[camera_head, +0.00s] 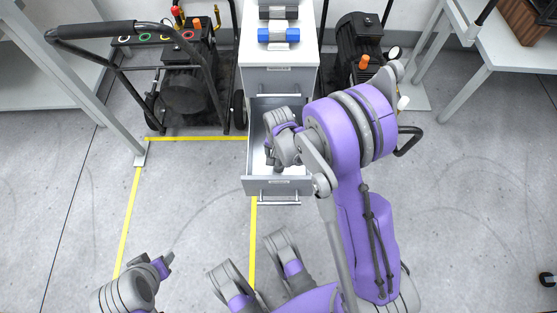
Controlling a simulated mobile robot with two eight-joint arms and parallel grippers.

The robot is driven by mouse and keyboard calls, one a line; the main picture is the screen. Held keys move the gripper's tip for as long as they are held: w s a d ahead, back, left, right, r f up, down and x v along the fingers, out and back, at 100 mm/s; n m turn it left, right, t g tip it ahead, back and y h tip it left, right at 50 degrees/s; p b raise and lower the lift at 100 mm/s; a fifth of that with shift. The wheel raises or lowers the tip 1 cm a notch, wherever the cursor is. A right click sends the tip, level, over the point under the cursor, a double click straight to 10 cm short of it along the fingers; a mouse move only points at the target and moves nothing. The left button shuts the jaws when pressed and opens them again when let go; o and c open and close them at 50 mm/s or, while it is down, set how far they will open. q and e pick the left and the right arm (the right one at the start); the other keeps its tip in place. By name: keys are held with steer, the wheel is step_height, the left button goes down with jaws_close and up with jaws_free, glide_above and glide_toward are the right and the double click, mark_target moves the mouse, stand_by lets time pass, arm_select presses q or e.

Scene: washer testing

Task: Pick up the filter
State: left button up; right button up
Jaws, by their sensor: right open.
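My right arm reaches over an open drawer (258,183) of the grey cabinet. The right gripper (271,163) is open and points down into the drawer. The purple and grey wrist covers much of the drawer's inside. I cannot make out a filter there; if one lies in the drawer, my wrist hides it. A blue and grey part (278,36) lies on top of the cabinet, apart from my gripper; I cannot tell whether it is a filter. My left gripper (165,264) is at the lower left, over bare floor, away from the drawer.
A dark wheeled machine (186,88) with a black handle stands left of the cabinet (278,80). Another dark machine (356,42) stands to its right. White tables are at both sides.

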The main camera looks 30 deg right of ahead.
jaws_close()
stand_by(0.3)
steer(key=shift+r, duration=0.1)
